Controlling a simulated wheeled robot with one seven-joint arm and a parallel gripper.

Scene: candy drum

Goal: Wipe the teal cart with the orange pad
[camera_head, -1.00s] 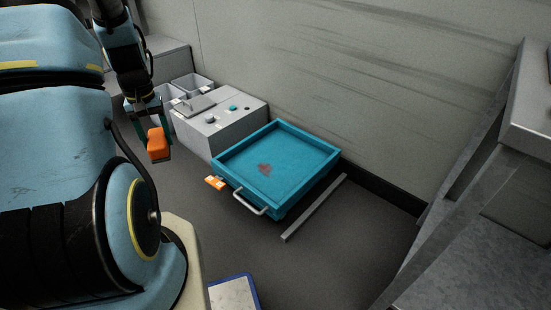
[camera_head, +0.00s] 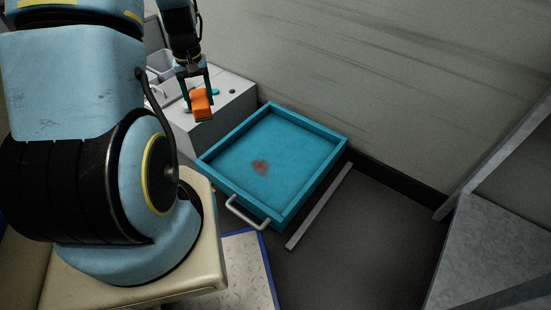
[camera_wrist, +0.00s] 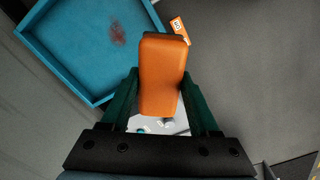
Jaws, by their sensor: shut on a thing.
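The teal cart (camera_head: 222,183) is a shallow open tray with a grey handle, low on the floor by the wall. A reddish-brown stain (camera_head: 261,167) marks its bare floor, left of the middle; the stain also shows in the wrist view (camera_wrist: 117,33). My gripper (camera_head: 197,92) is shut on the orange pad (camera_head: 201,106) and holds it up in the air, behind and left of the cart in the head view. In the wrist view the pad (camera_wrist: 160,75) sits between both fingers, apart from the cart (camera_wrist: 69,80).
A grey cabinet (camera_head: 232,97) with knobs stands behind the cart's left side. A grey bar (camera_head: 318,208) lies along the cart's right side. A blue-edged plate (camera_head: 247,268) lies in front. A grey metal structure (camera_head: 490,250) stands at right. An orange tag (camera_wrist: 180,28) is beside the cart.

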